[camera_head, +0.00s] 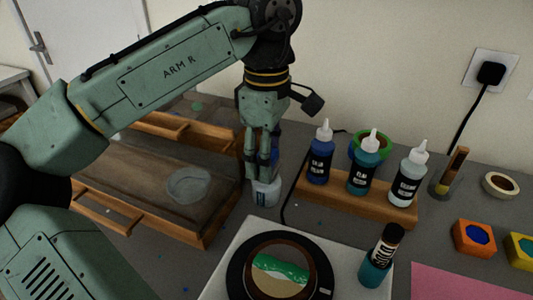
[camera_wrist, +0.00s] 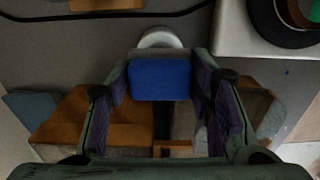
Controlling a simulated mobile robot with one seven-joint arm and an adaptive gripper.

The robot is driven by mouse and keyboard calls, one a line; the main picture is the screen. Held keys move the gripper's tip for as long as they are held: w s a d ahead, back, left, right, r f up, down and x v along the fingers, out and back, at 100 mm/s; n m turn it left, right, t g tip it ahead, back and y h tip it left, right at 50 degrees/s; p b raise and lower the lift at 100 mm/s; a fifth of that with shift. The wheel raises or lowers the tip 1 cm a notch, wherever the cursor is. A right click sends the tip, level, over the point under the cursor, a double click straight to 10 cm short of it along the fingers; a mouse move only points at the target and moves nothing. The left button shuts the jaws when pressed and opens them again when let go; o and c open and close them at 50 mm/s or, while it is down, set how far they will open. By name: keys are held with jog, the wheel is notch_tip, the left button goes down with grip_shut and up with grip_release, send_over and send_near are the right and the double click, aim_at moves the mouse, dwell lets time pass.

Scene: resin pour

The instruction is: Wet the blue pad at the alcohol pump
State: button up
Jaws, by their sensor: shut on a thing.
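My gripper (camera_head: 262,172) points down over the table and is shut on the blue pad (camera_wrist: 160,80), which sits between its fingertips in the wrist view. In the head view the fingers mostly hide the pad. A small white container with a blue label (camera_head: 266,194), which looks like the alcohol pump, stands on the table right below the fingertips. Its pale round top (camera_wrist: 160,37) shows just beyond the pad in the wrist view, and the pad covers part of it. I cannot tell whether pad and pump touch.
A wooden rack (camera_head: 343,197) with several bottles stands close right of the gripper. A wooden tray (camera_head: 190,230) lies to the left. A white board (camera_head: 226,262) with a round painted piece (camera_head: 281,272) lies in front. A black cable runs beside the rack.

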jog(key=shift+f, duration=0.4)
jog(key=shift+r, duration=0.1)
dwell(0.7)
notch_tip(320, 180, up, 7)
jog(key=p, duration=0.6)
dwell(0.7)
